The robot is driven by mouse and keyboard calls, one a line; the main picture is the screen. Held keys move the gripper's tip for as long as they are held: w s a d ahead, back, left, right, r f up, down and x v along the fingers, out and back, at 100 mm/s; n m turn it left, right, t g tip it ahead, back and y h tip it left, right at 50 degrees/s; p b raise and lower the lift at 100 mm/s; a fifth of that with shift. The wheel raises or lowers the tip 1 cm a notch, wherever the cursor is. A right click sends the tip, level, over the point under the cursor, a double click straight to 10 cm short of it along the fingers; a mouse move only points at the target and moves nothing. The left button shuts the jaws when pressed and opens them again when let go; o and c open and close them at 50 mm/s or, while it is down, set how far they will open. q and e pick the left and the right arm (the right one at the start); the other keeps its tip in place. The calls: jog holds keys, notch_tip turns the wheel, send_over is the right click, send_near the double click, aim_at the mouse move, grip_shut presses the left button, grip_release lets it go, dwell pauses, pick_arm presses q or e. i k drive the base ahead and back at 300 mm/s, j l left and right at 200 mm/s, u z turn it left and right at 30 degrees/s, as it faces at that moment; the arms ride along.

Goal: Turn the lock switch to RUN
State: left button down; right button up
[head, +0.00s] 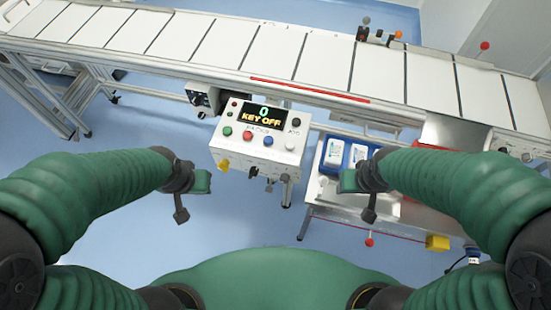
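A white control box (259,140) stands in the middle of the head view, below the conveyor. Its display (263,115) reads "0" and "KEY OFF". Colored buttons sit on its sloped face, and a yellow part (222,165) and small dark parts (254,171) are on its lower front. Which part is the lock switch is too small to tell. My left gripper (185,200) is left of and nearer than the box, apart from it. My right gripper (365,200) is to its right, also apart. Neither visibly holds anything; their finger gaps are unclear.
A conveyor (230,45) with white panels runs across the back. A metal table (400,221) at right carries a blue tray with white packs (333,153); my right gripper is over its left part. Blue floor lies open between my arms and the box.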

aim_at(223, 165)
jog(key=k+l+z, duration=0.35)
jog(key=k+l, duration=0.35)
